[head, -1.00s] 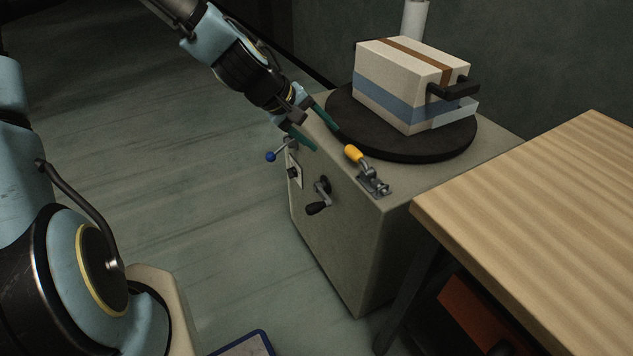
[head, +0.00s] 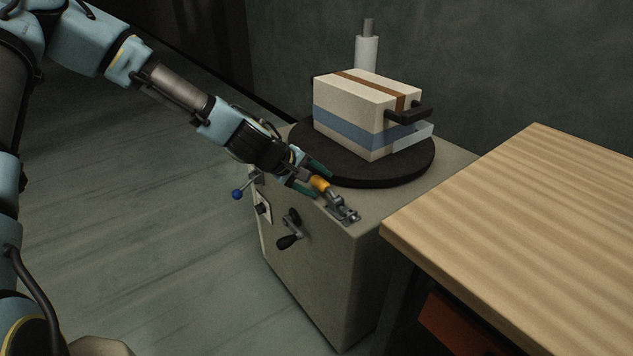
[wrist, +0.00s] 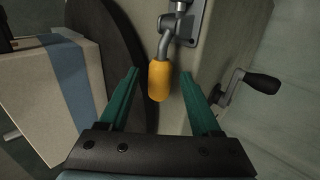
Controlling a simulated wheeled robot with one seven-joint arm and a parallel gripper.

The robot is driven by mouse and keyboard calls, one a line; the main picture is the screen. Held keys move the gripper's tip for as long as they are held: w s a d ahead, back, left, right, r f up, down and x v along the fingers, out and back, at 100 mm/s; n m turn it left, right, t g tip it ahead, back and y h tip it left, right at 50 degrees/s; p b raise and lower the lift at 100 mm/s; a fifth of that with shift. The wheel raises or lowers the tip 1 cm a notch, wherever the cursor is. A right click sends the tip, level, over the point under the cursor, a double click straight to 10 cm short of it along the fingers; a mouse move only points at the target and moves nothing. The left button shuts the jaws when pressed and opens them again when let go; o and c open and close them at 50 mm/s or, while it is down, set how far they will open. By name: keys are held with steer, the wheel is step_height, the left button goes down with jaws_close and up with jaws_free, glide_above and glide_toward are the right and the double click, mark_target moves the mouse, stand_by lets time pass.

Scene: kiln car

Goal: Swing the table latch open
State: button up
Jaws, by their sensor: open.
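The table latch (head: 342,209) is a grey metal toggle clamp with a yellow-orange grip. It is mounted on top of the cabinet near its front corner, beside the black round turntable (head: 413,171). My gripper (head: 316,179) is at the latch's yellow grip (head: 319,184). In the wrist view the green fingers (wrist: 160,88) are open, one on each side of the yellow grip (wrist: 159,82), with gaps showing on both sides. I cannot tell whether the grip is deep between the fingertips or just ahead of them. The latch's metal arm (wrist: 165,43) leads up to its base plate.
A striped box (head: 350,118) with a black handle stands on the turntable. A black crank (head: 289,237) and a blue-knobbed lever (head: 238,194) stick out of the cabinet's front (head: 310,290). A wooden table (head: 520,220) stands close on the right.

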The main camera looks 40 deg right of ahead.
steer(key=shift+f, duration=0.1)
jaws_close()
stand_by(0.5)
stand_by(0.9)
